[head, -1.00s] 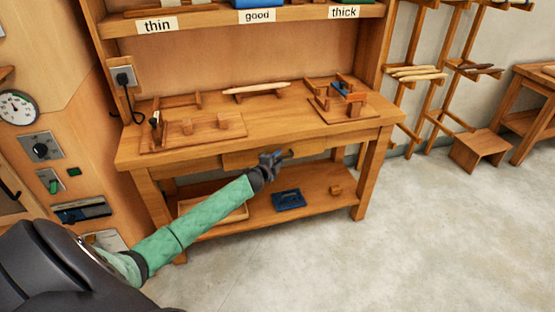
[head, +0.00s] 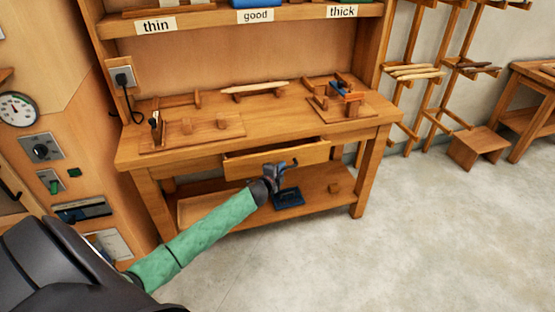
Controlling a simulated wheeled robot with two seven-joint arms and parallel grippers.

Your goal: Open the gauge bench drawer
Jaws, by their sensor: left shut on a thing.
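The gauge bench (head: 285,120) is a wooden workbench with a drawer (head: 250,159) under its top. The drawer stands partly pulled out, and a dark gap shows above its front. My left gripper (head: 284,166) is at the middle of the drawer front, shut on the drawer's handle. The handle itself is mostly hidden by the gripper. My left arm, with a green sleeve, reaches in from the lower left. My right gripper is not in view.
Wooden jigs (head: 193,132) and a fixture (head: 343,98) stand on the bench top. Open grey floor (head: 400,240) lies in front and to the right.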

